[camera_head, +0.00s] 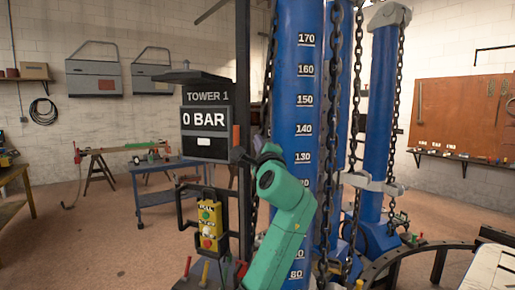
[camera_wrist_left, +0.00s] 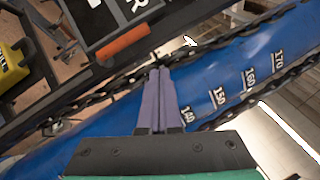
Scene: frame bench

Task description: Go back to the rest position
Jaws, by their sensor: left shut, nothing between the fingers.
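My left arm, green, rises from the bottom middle of the head view in front of the blue tower column (camera_head: 298,75). My left gripper (camera_wrist_left: 158,72) shows in the left wrist view with its two purple fingers together and nothing between them. In the head view the gripper is mostly hidden behind the arm's wrist, close to the right side of the "TOWER 1" display (camera_head: 206,121), which reads 0 BAR. I cannot tell whether it touches anything. My right gripper is not in view.
Chains (camera_head: 334,130) hang along the column near my left arm. A yellow button box (camera_head: 208,228) is mounted below the display. A second blue column (camera_head: 377,130) stands to the right. A blue cart (camera_head: 165,196) stands further left, with open floor in front.

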